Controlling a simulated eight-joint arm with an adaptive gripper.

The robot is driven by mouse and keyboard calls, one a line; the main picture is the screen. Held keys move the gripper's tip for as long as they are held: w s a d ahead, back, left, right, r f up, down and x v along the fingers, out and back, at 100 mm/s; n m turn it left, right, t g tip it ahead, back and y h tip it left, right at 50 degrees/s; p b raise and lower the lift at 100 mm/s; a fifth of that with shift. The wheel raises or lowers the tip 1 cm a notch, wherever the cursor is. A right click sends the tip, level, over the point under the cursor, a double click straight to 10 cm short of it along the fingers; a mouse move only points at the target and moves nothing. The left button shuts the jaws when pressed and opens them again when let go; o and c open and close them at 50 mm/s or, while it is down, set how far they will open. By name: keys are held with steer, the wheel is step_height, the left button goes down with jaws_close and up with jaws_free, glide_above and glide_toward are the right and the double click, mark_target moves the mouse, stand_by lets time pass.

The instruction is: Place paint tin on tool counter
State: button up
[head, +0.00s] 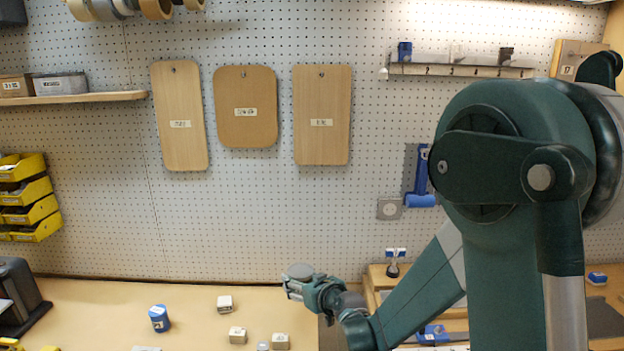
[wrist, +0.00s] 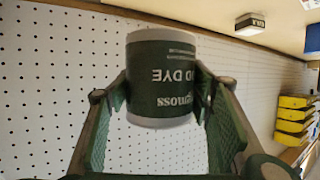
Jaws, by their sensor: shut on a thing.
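The paint tin (wrist: 160,80) is dark green with pale rims and light lettering, and it looks upside down in the wrist view. My gripper (wrist: 163,92) is shut on it, one finger on each side. In the head view, the tin's grey lid (head: 298,270) shows at the tip of my gripper (head: 302,286). The tin is held upright, and seems to be above the tan counter (head: 90,305) near its right side. The gripper hides much of its body in the head view. I cannot tell its exact height.
A black machine (head: 20,293) stands at the left. Yellow bins (head: 30,198) hang on the pegboard. The counter's back left is clear. A wooden tray (head: 378,278) is at the right.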

steer(key=shift+s+d+r+m+t+h, duration=0.1)
steer(key=shift+d+r+m+t+h, duration=0.25)
steer(key=shift+d, duration=3.95)
steer(key=shift+d+r+m+t+h, duration=0.25)
steer(key=shift+d+m+h, duration=0.2)
steer(key=shift+d, duration=3.9)
steer(key=shift+s+d+r+m+t+h, duration=0.1)
steer(key=shift+d+r+m+t+h, duration=0.25)
steer(key=shift+d, duration=3.95)
steer(key=shift+d, duration=3.45)
steer(key=shift+r, duration=0.15)
